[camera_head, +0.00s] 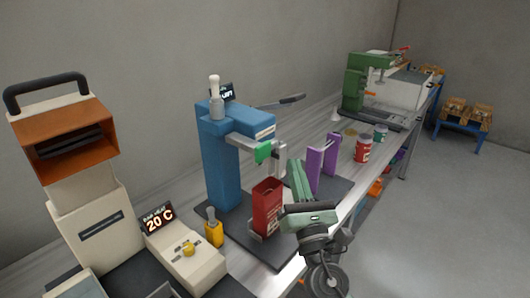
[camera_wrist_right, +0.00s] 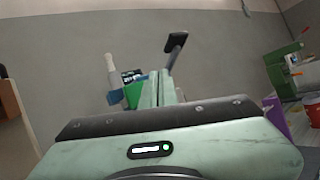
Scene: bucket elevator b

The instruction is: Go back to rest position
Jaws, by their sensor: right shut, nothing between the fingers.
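My right gripper (camera_head: 296,168) is pale green and shut, with nothing between its fingers. In the head view it stands over the front edge of the workbench, fingers pointing up and away. It is just right of a red container (camera_head: 267,205) and left of a purple two-pronged part (camera_head: 322,160). I cannot tell whether it touches either. In the right wrist view its two fingers (camera_wrist_right: 159,80) lie side by side, closed together. My left gripper is in neither view.
A blue press-like machine (camera_head: 222,165) stands behind the red container. A beige machine (camera_head: 95,215) with a "20 C" display is at left. Open floor (camera_head: 450,220) lies at right.

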